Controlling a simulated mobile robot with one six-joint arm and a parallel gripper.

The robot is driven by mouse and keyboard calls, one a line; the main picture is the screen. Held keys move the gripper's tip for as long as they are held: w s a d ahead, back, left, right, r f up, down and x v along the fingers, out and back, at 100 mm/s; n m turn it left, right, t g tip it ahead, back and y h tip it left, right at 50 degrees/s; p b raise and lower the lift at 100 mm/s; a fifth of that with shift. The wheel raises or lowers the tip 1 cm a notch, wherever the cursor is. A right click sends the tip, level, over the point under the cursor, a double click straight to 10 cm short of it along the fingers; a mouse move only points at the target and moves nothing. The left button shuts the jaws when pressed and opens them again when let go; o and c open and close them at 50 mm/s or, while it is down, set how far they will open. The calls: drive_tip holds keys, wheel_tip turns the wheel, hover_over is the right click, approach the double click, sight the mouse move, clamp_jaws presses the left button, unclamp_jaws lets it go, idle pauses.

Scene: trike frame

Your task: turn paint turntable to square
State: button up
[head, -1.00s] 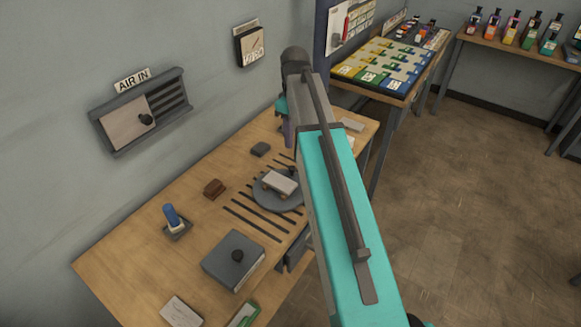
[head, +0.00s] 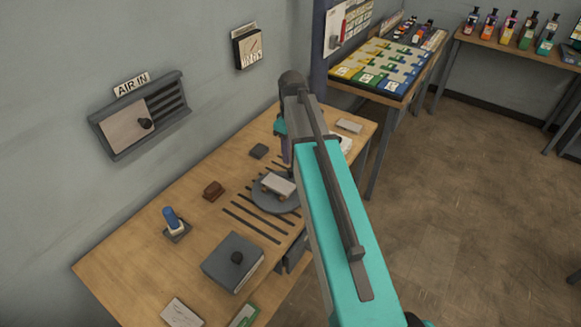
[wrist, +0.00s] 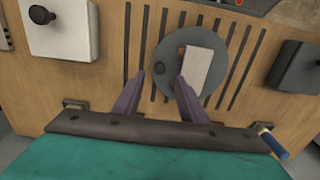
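The paint turntable is a grey round disc (head: 268,207) set among dark slots in the wooden bench. A pale block (head: 279,185) lies on it with small brown pieces under it. In the wrist view the disc (wrist: 160,48) is beyond my fingertips, and the block (wrist: 198,66) sits slightly askew to the slots. In the head view my arm hides most of the gripper and the disc's right edge.
A grey box with a black knob (head: 233,262), a blue-handled tool (head: 173,221), a brown block (head: 213,190) and a small dark block (head: 258,151) stand on the bench (head: 130,255). The AIR IN panel (head: 130,125) is on the wall.

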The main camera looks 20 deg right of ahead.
drive_tip(key=shift+f+p, duration=0.95)
drive_tip(key=shift+f, duration=3.1)
clamp_jaws()
